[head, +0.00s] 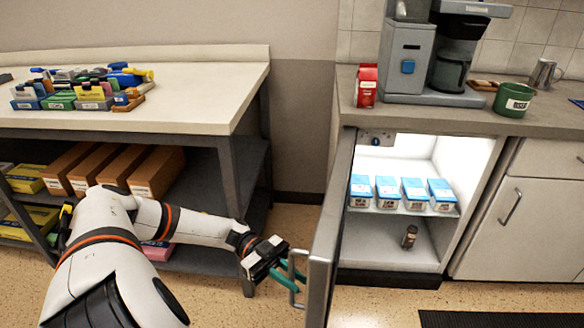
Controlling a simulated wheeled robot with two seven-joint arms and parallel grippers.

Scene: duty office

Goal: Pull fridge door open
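The fridge door (323,255) stands swung out wide toward me, seen nearly edge-on, with the lit fridge interior (391,152) in plain view. Its metal handle (293,281) is on the door's outer face, on the left side. My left gripper (290,273) is at the handle, its green fingers on either side of the bar and seemingly closed on it. My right gripper is out of view.
A coffee machine (408,60), red carton (366,86) and green mug (513,99) stand on the counter (460,119) above the fridge. A workbench (215,99) with boxes below stands left. A dark mat (500,319) lies on the floor at lower right.

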